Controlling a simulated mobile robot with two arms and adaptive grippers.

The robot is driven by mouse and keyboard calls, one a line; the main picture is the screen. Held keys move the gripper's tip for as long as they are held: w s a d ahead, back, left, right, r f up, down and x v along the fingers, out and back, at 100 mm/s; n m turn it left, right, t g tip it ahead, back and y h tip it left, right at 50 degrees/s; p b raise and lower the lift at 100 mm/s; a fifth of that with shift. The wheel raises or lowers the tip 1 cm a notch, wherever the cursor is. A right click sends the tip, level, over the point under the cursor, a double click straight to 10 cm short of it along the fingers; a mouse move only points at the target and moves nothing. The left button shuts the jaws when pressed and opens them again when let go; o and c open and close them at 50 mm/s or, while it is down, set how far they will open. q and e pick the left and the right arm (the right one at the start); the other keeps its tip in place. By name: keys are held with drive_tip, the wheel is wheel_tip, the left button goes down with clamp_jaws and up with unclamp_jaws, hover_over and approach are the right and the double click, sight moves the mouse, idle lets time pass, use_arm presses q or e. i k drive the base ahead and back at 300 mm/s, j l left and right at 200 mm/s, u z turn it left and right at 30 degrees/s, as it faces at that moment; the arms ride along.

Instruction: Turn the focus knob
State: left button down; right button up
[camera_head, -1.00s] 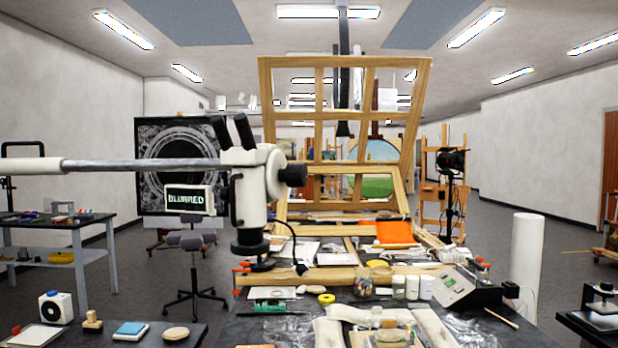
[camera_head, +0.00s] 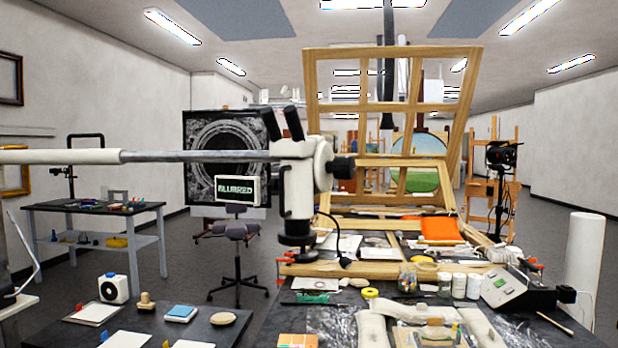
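A white stereo microscope (camera_head: 300,190) hangs on a long horizontal boom arm (camera_head: 190,156) that enters from the left. Its black focus knob (camera_head: 343,168) sticks out on the right side of the head. Black eyepieces point up and the dark lens end faces down over the table. A small screen (camera_head: 237,190) behind it reads "BLURRED". Neither of my grippers shows in the head view, and nothing touches the knob.
The work table (camera_head: 330,325) below holds jars (camera_head: 444,284), yellow tape, an orange cloth (camera_head: 440,229) and a grey meter box (camera_head: 513,287). A large wooden frame (camera_head: 390,110) stands behind the microscope. A dark side table (camera_head: 190,328) is at lower left.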

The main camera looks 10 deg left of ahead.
sight(342, 167)
drive_tip(key=i+l, duration=0.15)
drive_tip(key=l, duration=0.2)
drive_tip(key=i+l, duration=0.15)
drive_tip(key=l, duration=0.15)
drive_tip(key=i+l, duration=0.15)
drive_tip(key=l, duration=0.2)
drive_tip(key=i+l, duration=0.1)
drive_tip(key=l, duration=0.2)
drive_tip(key=i+l+u, duration=0.1)
drive_tip(key=l, duration=0.25)
drive_tip(key=i, duration=0.05)
